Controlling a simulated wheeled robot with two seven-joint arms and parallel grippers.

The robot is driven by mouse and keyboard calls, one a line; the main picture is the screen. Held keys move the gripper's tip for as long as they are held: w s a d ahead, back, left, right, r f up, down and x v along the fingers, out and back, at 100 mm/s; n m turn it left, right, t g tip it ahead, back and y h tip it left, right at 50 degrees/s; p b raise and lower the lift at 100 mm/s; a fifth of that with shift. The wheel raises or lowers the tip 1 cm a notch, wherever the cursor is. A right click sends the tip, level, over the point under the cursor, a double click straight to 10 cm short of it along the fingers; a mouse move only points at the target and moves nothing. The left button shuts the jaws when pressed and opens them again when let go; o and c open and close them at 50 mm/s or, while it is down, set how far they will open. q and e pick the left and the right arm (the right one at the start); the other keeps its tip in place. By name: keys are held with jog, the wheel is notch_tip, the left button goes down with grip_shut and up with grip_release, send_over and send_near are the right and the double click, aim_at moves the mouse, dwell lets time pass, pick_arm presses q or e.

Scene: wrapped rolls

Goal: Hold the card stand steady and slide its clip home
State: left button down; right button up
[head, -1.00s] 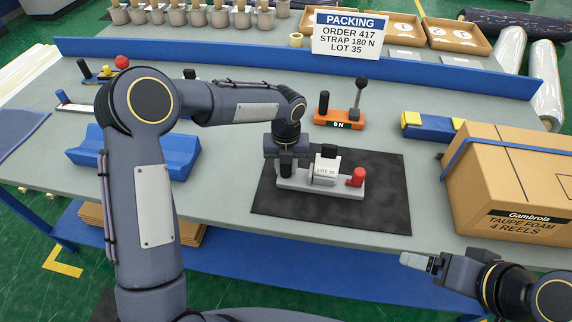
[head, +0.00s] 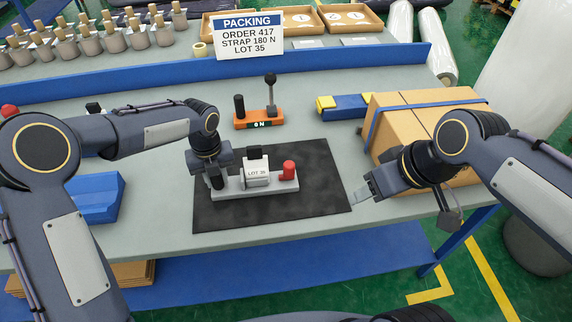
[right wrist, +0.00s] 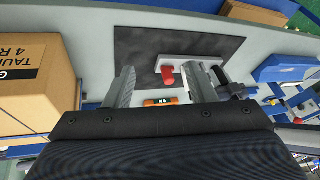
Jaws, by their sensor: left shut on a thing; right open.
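The card stand (head: 232,194) lies on the black mat. It has a light grey base, a white block reading LOT 35 (head: 257,175) with a black top, and a red upright piece (head: 288,170) at its right end. I cannot tell which part is the clip. My left gripper (head: 215,180) is shut on the stand's left end and hides it. My right gripper (head: 364,192) is open and empty, apart from the stand, near the mat's right edge. In the right wrist view, the red piece (right wrist: 167,77) shows between its spread fingers (right wrist: 160,82).
The black mat (head: 315,200) has bare room right of the stand. An orange device (head: 258,121) with a lever stands behind it. A cardboard box (head: 400,115) stands behind my right arm. A blue cradle (head: 95,198) lies at left. A blue ledge (head: 330,66) crosses the back.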

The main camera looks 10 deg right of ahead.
jog(key=w+a+n+g+h, duration=0.1)
jog(key=w+a+n, duration=0.15)
jog(key=w, duration=0.35)
jog(key=w+a+n+g, duration=0.1)
jog(key=w+n, duration=0.3)
jog(key=w, duration=0.2)
jog(key=n+g+h, duration=0.2)
jog(key=n, duration=0.4)
send_near(288, 164)
notch_tip(288, 164, down, 11)
jog(key=shift+s+r, duration=0.1)
jog(key=shift+r, duration=0.05)
jog(key=shift+a, duration=0.1)
grip_shut()
